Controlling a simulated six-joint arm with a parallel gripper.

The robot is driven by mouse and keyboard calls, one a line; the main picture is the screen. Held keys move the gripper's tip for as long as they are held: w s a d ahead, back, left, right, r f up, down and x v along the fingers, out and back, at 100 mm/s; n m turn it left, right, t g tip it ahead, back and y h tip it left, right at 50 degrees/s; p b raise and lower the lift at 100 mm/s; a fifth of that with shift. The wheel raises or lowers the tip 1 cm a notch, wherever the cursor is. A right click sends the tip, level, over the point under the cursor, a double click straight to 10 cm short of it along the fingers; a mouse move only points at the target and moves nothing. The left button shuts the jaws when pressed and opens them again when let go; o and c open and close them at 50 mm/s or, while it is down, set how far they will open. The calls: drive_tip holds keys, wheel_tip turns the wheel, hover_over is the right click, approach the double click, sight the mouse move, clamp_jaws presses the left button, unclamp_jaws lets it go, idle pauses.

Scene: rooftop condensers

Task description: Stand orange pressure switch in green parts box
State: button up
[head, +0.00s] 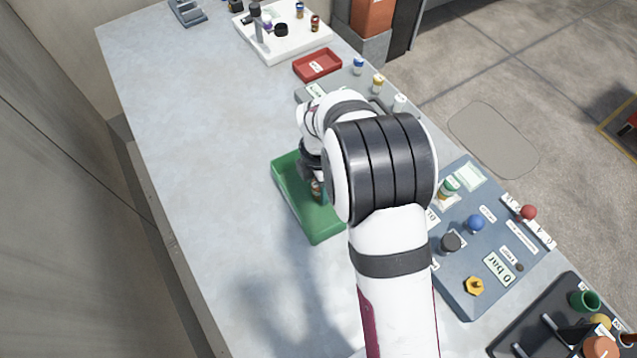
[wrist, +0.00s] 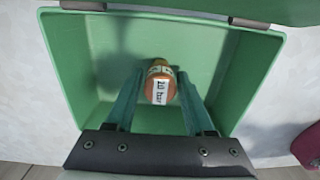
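The orange pressure switch (wrist: 160,86) shows in the wrist view between my fingers, with a white label that seems to read "10 bar". My gripper (wrist: 161,78) has its fingers on either side of it, and they appear to touch its sides. Both are inside the green parts box (wrist: 257,75), whose floor and walls surround them. In the head view my arm covers part of the green parts box (head: 318,231).
A blue-grey board (head: 455,290) with labels, knobs and fittings lies right of my arm. A dark tray (head: 515,349) with coloured parts is at lower right. A red tray (head: 318,65) and a white tray (head: 283,47) stand at the back. The bench left of the box is clear.

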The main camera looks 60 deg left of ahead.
drive_tip(key=shift+o, duration=1)
wheel_tip(320, 180, up, 12)
drive_tip(key=w+d+r+m, duration=0.3)
drive_tip(key=d+r+m, duration=0.1)
drive_tip(key=d+m, duration=0.45)
drive_tip(key=w+d+r+m, duration=0.4)
drive_tip(key=d+m, duration=0.4)
drive_tip(key=d, duration=0.2)
drive_tip(key=s+d+m+y, duration=0.1)
drive_tip(key=s+d+m, duration=0.4)
drive_tip(key=d+m, duration=0.5)
drive_tip(key=s+d+m, duration=0.6)
drive_tip(key=d+m, duration=0.4)
drive_tip(key=m, duration=0.4)
drive_tip(key=shift+y, duration=0.4)
